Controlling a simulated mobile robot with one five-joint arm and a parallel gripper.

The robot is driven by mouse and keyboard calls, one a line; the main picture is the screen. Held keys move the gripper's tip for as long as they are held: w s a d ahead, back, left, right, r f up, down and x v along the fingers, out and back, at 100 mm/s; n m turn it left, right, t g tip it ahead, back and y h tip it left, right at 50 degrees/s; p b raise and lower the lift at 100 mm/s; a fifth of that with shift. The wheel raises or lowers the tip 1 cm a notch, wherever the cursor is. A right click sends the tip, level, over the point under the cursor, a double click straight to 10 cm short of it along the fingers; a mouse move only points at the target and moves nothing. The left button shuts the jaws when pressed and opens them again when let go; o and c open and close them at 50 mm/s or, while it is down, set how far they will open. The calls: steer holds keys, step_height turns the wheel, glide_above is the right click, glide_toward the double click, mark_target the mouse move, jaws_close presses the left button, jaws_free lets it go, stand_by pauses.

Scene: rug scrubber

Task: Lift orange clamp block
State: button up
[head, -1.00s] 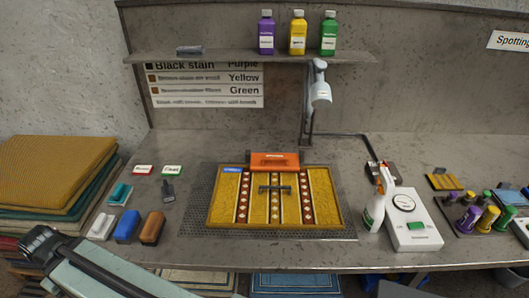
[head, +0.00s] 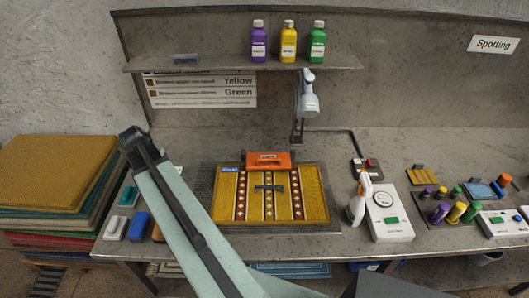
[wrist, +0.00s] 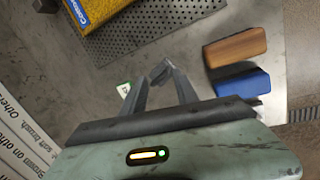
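The orange clamp block (head: 268,160) lies across the back edge of the yellow patterned rug sample (head: 227,208) in the head view. A dark bar (head: 269,187) is on the rug in front of it. My gripper (head: 130,137) is raised at the left, well apart from the block. In the wrist view my gripper (wrist: 153,72) shows a gap between its two fingers, with bare bench behind them. It looks open and empty. The block is not in the wrist view, where only a blue-labelled corner of the rug (wrist: 98,8) shows.
Blue (head: 138,226) and brown (wrist: 236,46) blocks lie on the left of the bench. A lamp (head: 308,100) hangs behind the rug. A spray bottle (head: 358,205) and white gauge box (head: 390,220) stand right. A shelf (head: 220,62) holds bottles above.

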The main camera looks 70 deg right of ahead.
steer(key=s+d+g, duration=0.2)
steer(key=s+d, duration=1)
steer(key=d, duration=0.5)
steer(key=n+g, duration=0.1)
steer(key=n, duration=0.1)
glide_toward(264, 159)
steer(key=shift+h, duration=0.4)
steer(key=b+x, duration=0.2)
steer(key=x, duration=0.1)
steer(key=b+x, duration=0.2)
steer(key=b, duration=0.1)
steer(key=b+x, duration=0.2)
steer(key=x, duration=0.1)
steer(key=shift+s+f, duration=0.2)
steer(key=shift+s, duration=0.2)
steer(key=shift+r, duration=0.1)
jaws_close()
steer(key=shift+r, duration=0.1)
